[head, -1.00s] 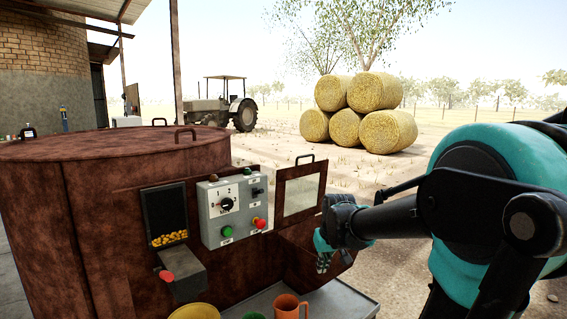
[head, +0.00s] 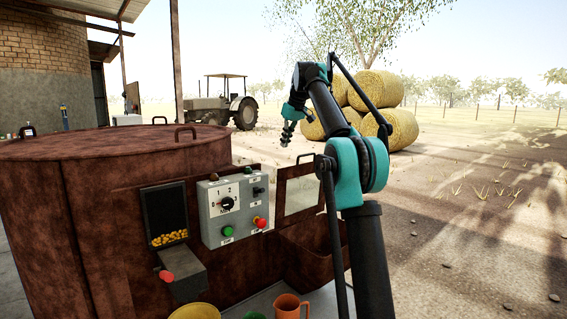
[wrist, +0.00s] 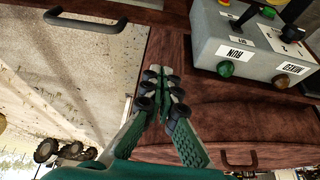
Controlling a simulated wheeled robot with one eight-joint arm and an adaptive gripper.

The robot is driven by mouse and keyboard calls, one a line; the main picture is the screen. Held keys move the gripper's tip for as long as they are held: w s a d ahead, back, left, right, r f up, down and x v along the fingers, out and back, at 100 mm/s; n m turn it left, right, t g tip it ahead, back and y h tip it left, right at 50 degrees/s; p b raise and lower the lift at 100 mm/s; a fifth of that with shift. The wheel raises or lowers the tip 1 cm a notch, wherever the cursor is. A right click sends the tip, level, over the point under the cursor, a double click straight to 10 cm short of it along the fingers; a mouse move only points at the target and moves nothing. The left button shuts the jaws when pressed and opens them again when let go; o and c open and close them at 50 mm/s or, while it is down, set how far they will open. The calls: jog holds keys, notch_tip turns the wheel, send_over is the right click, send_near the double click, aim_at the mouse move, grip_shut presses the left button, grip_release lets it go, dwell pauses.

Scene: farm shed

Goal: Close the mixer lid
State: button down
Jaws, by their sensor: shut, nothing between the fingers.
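The mixer (head: 110,190) is a rusty brown drum. At its right, a hinged lid (head: 277,190) with a pale window and a dark top handle (head: 305,157) stands upright above a rusty box (head: 312,250). My gripper (head: 287,138) is raised above and slightly left of that handle in the head view. In the wrist view, the fingers (wrist: 163,85) are shut and empty, pointing down over the lid's frame (wrist: 168,45). The handle (wrist: 85,22) is to their upper left and looks apart from them. My arm hides part of the box and lid's right edge.
A grey control box (head: 232,208) with knobs and buttons is left of the lid; it also shows in the wrist view (wrist: 255,45). A chute with a red knob (head: 166,275) and an orange mug (head: 290,306) are below. Open ground lies right.

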jog(key=r, duration=0.1)
send_over(284, 177)
jog(key=w, duration=0.1)
jog(key=shift+f, duration=4.65)
